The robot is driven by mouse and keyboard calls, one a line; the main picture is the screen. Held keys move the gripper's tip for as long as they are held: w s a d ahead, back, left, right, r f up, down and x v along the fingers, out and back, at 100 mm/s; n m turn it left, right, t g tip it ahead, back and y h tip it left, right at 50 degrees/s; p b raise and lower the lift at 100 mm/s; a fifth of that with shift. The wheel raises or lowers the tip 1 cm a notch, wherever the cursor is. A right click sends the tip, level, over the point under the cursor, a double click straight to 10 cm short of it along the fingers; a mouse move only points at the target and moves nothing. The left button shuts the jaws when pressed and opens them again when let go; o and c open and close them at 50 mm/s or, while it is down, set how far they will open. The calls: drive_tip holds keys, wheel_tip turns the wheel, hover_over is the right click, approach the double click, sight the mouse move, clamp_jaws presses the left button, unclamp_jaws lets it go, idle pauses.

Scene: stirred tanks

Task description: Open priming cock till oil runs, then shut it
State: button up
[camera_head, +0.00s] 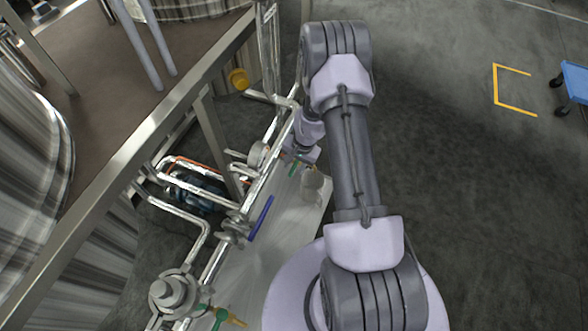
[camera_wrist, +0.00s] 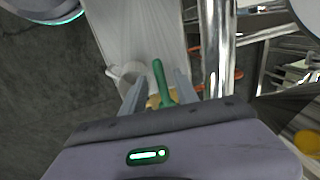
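A small cock with a green lever (camera_wrist: 161,80) and a brass-coloured body (camera_wrist: 154,100) sits by the pipework in the wrist view. Its green lever also shows in the head view (camera_head: 293,168), just below my wrist. My gripper (camera_wrist: 157,84) has its two fingers apart, one on each side of the green lever, with gaps visible. I cannot tell how far the lever reaches between them. A pale cup (camera_wrist: 122,72) is beside the cock, and it shows in the head view too (camera_head: 312,184). I see no oil. My fingertips are hidden in the head view.
A second green-handled cock (camera_head: 221,317) is at the lower left. A long blue lever (camera_head: 261,218) lies along the shiny pipe. A steel platform frame (camera_head: 150,125), a yellow fitting (camera_head: 238,79) and tanks crowd the left. Grey floor on the right is open, with a blue cart (camera_head: 575,80).

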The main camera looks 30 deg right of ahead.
drive_tip(key=shift+w+f, duration=0.1)
drive_tip(key=shift+f, duration=0.3)
clamp_jaws()
idle(1.2)
